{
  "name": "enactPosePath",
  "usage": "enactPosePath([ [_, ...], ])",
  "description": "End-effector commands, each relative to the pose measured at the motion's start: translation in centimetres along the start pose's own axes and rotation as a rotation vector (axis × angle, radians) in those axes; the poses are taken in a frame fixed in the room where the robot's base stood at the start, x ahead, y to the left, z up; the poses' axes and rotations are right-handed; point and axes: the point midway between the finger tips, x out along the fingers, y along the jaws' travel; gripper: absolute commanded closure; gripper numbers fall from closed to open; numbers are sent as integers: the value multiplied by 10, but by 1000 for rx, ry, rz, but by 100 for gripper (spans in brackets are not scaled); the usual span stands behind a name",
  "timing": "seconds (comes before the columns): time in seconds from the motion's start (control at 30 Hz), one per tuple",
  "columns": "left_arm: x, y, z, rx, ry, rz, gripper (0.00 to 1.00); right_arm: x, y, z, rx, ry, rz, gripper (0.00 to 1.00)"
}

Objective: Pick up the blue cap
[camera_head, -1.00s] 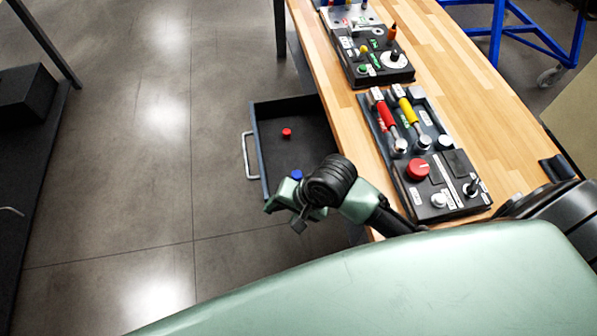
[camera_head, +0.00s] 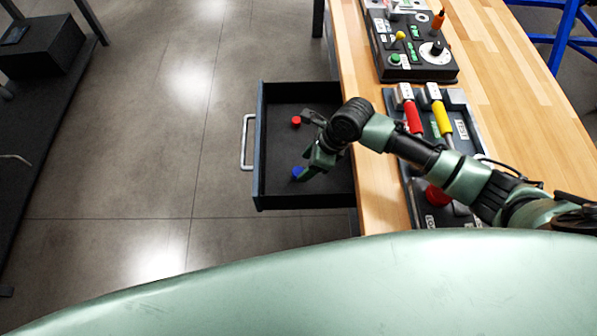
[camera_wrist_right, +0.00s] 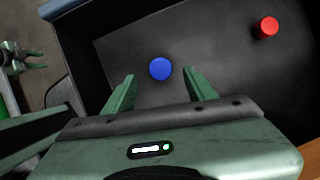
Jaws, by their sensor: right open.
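The blue cap (camera_head: 297,172) lies on the floor of the open drawer (camera_head: 258,150), near its front end in the head view. In the right wrist view the blue cap (camera_wrist_right: 161,69) shows as a round disc just beyond and between the fingertips. My right gripper (camera_head: 305,168) is over the drawer, close to the cap and partly beside it in the head view. In the right wrist view my right gripper (camera_wrist_right: 160,78) is open with nothing between its fingers. Whether a finger touches the cap cannot be told. My left gripper is not in view.
A red cap (camera_head: 296,120) lies farther back in the drawer; it also shows in the right wrist view (camera_wrist_right: 267,27). The drawer walls surround both caps. The wooden workbench (camera_head: 375,190) with control panels (camera_head: 415,62) stands to the right. Floor left of the drawer is clear.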

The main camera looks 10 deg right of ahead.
Motion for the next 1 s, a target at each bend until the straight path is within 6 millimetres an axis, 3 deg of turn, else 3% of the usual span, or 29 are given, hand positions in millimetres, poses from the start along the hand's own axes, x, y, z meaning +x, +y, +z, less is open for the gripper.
enactPosePath([
  [0.1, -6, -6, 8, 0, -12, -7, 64, 17, 4, 3, 0, 2, 1, 44],
  [0.27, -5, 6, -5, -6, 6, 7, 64, 38, 4, 2, 0, 0, -1, 44],
  [0.4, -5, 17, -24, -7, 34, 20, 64, 42, 4, 2, -1, 1, -2, 44],
  [0.53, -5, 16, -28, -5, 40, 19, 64, 42, 4, 2, -1, 0, -2, 44],
  [0.57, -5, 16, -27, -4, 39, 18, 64, 42, 4, 2, -1, 1, -2, 47],
  [0.7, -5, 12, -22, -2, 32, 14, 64, 42, 4, 2, -1, 1, -2, 86],
  [0.77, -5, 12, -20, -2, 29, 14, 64, 42, 4, 2, -2, 1, -2, 100],
  [1.0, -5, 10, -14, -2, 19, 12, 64, 42, 4, 2, -2, 1, -2, 100],
])
